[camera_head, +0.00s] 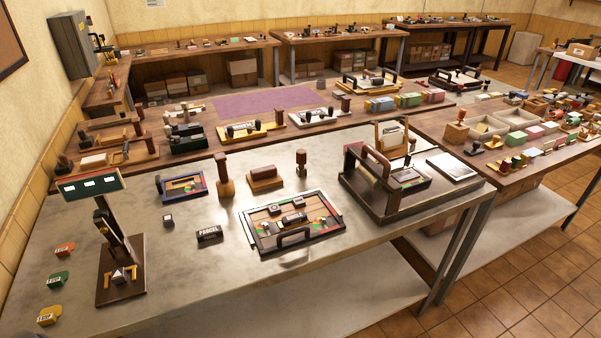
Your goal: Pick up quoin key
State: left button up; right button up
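No thing in view can be told for certain as the quoin key. Two upright tools with wooden handles stand on the metal table (200,250): a taller brown one (225,178) left of the middle and a smaller dark-topped one (301,163) to its right. I cannot tell whether either is the key. A framed forme (327,213) with blocks and a dark handle lies in front of them. Neither of my grippers is in view.
A wooden press frame (375,212) stands at the table's right end beside a white pad (453,167). A stand with a display (90,184) is at left. A PARCEL block (209,233) lies centrally. Bare metal lies along the front. Crowded benches stand behind and right.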

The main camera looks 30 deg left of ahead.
aim_at(302, 153)
jog(key=i+u, duration=0.2)
jog(key=u, duration=0.15)
jog(key=i+j+u, duration=0.1)
jog(key=u, duration=0.2)
jog(key=i+l+u, duration=0.15)
jog(key=u, duration=0.2)
jog(key=i+l+u, duration=0.1)
jog(key=u, duration=0.25)
jog(key=l+u, duration=0.25)
jog(key=u, duration=0.15)
jog(key=i+l, duration=0.05)
